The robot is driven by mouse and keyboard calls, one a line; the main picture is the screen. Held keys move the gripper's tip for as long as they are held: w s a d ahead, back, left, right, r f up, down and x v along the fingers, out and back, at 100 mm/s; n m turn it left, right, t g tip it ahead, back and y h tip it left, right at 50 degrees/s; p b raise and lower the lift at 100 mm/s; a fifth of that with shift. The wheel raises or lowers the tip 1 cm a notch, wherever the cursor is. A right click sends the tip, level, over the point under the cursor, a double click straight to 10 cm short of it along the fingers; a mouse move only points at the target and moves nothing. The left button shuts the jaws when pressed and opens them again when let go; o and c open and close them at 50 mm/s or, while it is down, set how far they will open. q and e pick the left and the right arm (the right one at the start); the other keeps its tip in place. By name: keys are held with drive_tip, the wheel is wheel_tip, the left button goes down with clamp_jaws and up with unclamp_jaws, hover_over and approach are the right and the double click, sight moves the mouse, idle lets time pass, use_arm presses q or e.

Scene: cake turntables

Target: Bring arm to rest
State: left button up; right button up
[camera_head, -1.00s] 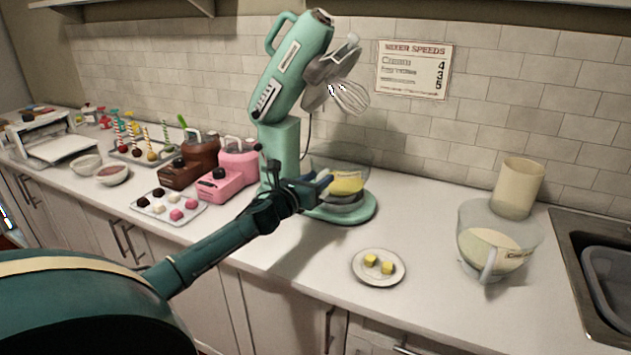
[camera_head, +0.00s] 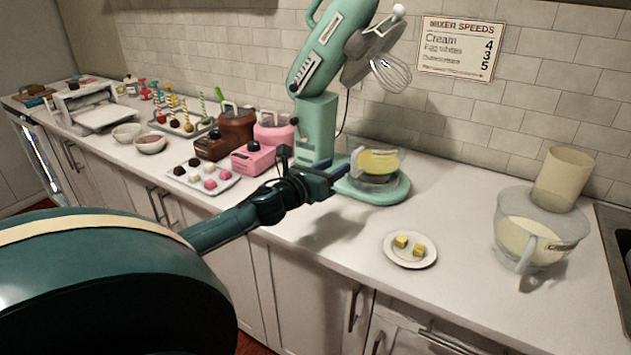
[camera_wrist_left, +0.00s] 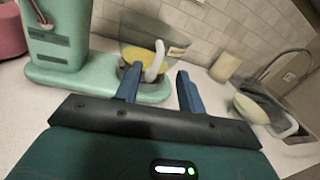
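My left arm comes in from the left in the head view, dark teal with a black wrist. Its gripper (camera_head: 340,174) is just left of and in front of the mixing bowl (camera_head: 376,179) with yellow contents on the mint-green stand mixer (camera_head: 318,115). In the left wrist view, the two blue fingers of the gripper (camera_wrist_left: 158,90) stand well apart with nothing between them. The bowl (camera_wrist_left: 150,52) and its handle show beyond the fingers there. My right gripper is in neither view.
The mixer head is tilted up with a whisk (camera_head: 390,73). A plate with yellow cubes (camera_head: 410,250) and a clear jug of cream (camera_head: 528,240) stand to the right. Brown and pink machines (camera_head: 253,158) and a tray of sweets (camera_head: 204,180) stand left.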

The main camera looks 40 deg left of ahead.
use_arm(q)
drive_tip(key=shift+s+d, duration=0.15)
drive_tip(key=shift+s, duration=2.6)
drive_tip(key=s+d+f+n+g+y, duration=0.1)
drive_tip(key=s+d+f+n+g, duration=0.4)
drive_tip(key=f+n, duration=0.4)
drive_tip(key=s+d+f+n+g+y, duration=0.25)
drive_tip(key=s+d+f+n, duration=0.4)
drive_tip(key=n, duration=0.55)
drive_tip(key=s+d+f+n+g+h, duration=0.2)
drive_tip(key=s+d+n+g, duration=0.1)
drive_tip(key=s+d+n, duration=0.3)
drive_tip(key=s+d+f+n+g+h, duration=0.2)
drive_tip(key=s+d+n+g+h, duration=0.15)
drive_tip(key=s+d, duration=0.4)
drive_tip(key=w+d+f+t+h, duration=0.2)
drive_tip(key=w+d+f+t, duration=0.3)
drive_tip(key=d+f+t, duration=0.1)
drive_tip(key=shift+w+d+f+t, duration=0.3)
drive_tip(key=shift+w+d+f, duration=0.1)
drive_tip(key=shift+f, duration=0.2)
